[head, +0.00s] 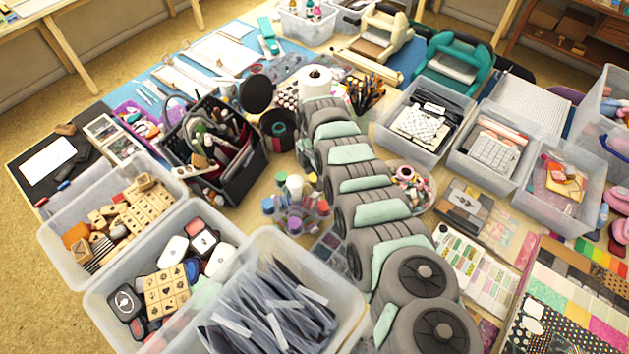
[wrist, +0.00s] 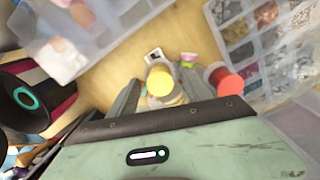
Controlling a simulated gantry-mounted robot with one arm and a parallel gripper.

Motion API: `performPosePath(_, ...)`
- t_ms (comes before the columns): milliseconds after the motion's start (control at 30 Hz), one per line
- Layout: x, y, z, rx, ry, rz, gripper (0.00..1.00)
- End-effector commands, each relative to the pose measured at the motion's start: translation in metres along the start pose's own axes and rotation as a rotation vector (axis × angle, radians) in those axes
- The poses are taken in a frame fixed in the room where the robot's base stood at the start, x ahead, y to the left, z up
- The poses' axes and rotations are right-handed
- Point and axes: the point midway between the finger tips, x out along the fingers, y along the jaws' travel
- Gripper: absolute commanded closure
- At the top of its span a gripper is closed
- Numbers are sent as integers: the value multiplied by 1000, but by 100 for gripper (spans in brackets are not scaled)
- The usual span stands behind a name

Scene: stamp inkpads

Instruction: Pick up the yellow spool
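The yellow spool (wrist: 160,81) shows near the middle of the wrist view, its round yellow end facing the camera. A paler, rounded part shows around and just below it. My gripper (wrist: 160,77) is open, with one grey finger to the left of the yellow spool and one to its right. Small gaps seem to show between the fingers and the spool; I see no grip on it. The gripper body hides the near part of the scene. In the head view my arm covers this area, and I cannot pick out the yellow spool or the fingertips there.
A red spool (wrist: 222,80) stands close to the right finger. The table is crowded with bins.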

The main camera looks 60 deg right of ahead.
Motion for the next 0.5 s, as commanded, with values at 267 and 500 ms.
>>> performPosePath(267, 0, 0, 0, 0, 0, 0, 66)
performPosePath(500, 0, 0, 0, 1, 0, 0, 86)
